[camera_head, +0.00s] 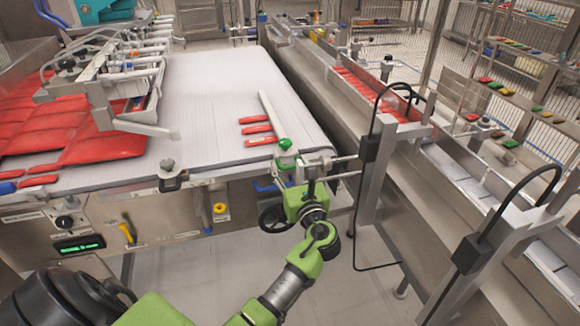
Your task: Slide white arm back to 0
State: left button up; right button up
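The white arm (268,112) is a slim pale bar over the near right part of the white belt, slanting from upper left to lower right. A round green knob (284,143) is at its near end. My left gripper (287,162) is at the belt's near right corner, just below the knob. I cannot tell if the fingers touch the knob or its mount, or how far they are apart. My green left arm comes up from the bottom. My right gripper is not in view.
The white belt (205,85) carries several red packets (85,145) at left and a few beside the white arm. A metal picker frame (125,75) hangs over it. A control panel (78,245) is on the front. A second conveyor (440,170) with posts is close at right.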

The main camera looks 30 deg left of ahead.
pick_arm(q)
jog(key=c, duration=0.9)
jog(key=w+d, duration=0.2)
jog(key=w, duration=0.1)
jog(key=w+d+b, duration=0.1)
jog(key=w+d, duration=0.2)
jog(key=shift+w+d, duration=0.15)
jog(key=shift+d, duration=0.1)
jog(key=o, duration=1.3)
jog(key=v, duration=0.7)
jog(key=shift+d, duration=0.15)
jog(key=shift+c, duration=0.5)
